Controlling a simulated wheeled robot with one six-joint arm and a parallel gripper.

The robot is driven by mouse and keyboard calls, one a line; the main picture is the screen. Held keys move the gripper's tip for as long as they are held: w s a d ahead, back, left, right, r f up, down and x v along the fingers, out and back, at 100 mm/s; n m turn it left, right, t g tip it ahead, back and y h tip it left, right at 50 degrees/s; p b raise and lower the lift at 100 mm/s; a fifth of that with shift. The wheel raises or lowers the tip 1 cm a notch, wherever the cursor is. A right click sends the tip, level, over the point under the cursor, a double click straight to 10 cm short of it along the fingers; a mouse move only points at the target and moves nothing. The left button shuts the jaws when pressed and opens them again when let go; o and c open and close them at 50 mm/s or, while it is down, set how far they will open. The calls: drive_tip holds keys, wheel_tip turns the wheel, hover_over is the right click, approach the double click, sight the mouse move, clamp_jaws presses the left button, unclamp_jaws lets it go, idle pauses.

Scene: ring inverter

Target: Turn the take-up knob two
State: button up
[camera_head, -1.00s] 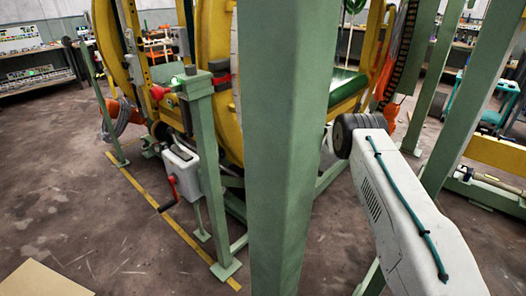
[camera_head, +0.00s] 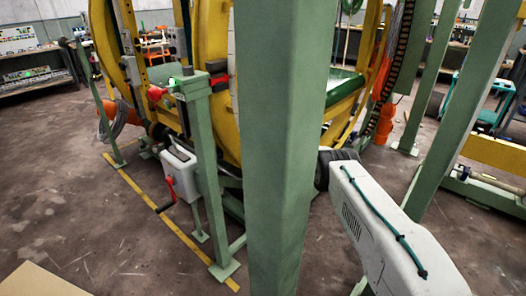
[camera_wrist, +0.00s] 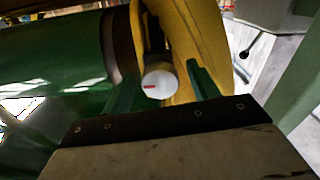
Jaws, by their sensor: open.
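In the wrist view a round white knob (camera_wrist: 158,84) with a red mark on its face shows between the two green fingers of my gripper (camera_wrist: 161,72). The fingers stand apart, one on each side of it in the picture. I cannot tell whether they reach around it or are still short of it, and I see no contact. No label shows which knob this is. In the head view my gripper is hidden behind the thick green post.
The thick green post (camera_head: 284,150) stands close in front, with my white arm to its right. A yellow ring frame (camera_head: 222,110) is behind it. A grey box with a red crank (camera_head: 170,188) stands left. In the wrist view a green drum (camera_wrist: 50,65) is at left.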

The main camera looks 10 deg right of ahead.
drive_tip(key=c, duration=1)
drive_tip(key=shift+m, duration=0.4)
